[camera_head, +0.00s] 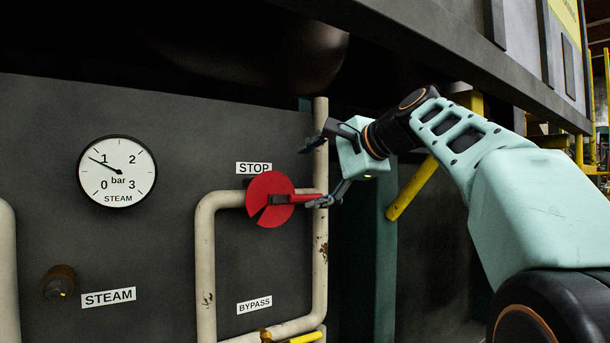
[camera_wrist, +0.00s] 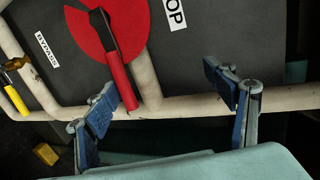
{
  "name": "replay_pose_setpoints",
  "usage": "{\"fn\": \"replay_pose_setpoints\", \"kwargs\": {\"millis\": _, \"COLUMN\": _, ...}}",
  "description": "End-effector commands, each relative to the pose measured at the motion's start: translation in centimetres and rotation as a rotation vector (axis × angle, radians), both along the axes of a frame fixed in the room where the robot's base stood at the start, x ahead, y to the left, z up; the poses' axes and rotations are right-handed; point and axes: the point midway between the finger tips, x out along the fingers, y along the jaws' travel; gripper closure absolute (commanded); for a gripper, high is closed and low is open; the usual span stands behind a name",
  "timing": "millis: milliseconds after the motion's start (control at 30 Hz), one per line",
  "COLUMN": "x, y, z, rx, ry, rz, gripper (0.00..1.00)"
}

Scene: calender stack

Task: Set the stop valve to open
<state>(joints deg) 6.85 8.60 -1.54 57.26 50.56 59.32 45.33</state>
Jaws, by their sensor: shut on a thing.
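The stop valve has a red disc (camera_head: 269,199) with a notch at its lower left, under the STOP label (camera_head: 254,168). Its red-gripped lever (camera_head: 306,198) points right, about level, in line with the pipe branch behind it. In the wrist view the lever (camera_wrist: 117,72) runs down from the disc (camera_wrist: 88,35) to the left finger. My gripper (camera_head: 318,174) is at the lever's end. The lower finger, on the left in the wrist view, is against the lever. The other finger stands well apart from it. The wrist view shows both fingers (camera_wrist: 165,95).
A beige vertical pipe (camera_head: 320,250) runs close behind my fingers. Below is a BYPASS label (camera_head: 254,305) with a yellow-handled valve (camera_head: 306,338). A steam gauge (camera_head: 117,171) reads just under 1 bar. A yellow bar (camera_head: 412,190) is beneath my arm.

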Motion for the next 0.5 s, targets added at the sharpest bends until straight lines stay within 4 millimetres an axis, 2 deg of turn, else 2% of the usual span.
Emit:
{"fn": "replay_pose_setpoints", "kwargs": {"millis": 33, "x": -1.0, "y": -0.5, "z": 2.8, "rx": 0.013, "ry": -0.051, "rz": -0.014, "gripper": 0.43}}
{"fn": "replay_pose_setpoints", "kwargs": {"millis": 100, "x": -1.4, "y": -0.7, "z": 2.9, "rx": 0.013, "ry": -0.051, "rz": -0.013, "gripper": 0.43}}
{"fn": "replay_pose_setpoints", "kwargs": {"millis": 133, "x": -1.6, "y": -0.8, "z": 2.9, "rx": 0.013, "ry": -0.051, "rz": -0.013, "gripper": 0.48}}
{"fn": "replay_pose_setpoints", "kwargs": {"millis": 200, "x": -2.0, "y": -1.0, "z": 2.9, "rx": 0.011, "ry": -0.049, "rz": -0.011, "gripper": 0.71}}
{"fn": "replay_pose_setpoints", "kwargs": {"millis": 500, "x": -3.6, "y": -2.1, "z": 2.8, "rx": 0.009, "ry": -0.04, "rz": -0.007, "gripper": 0.71}}
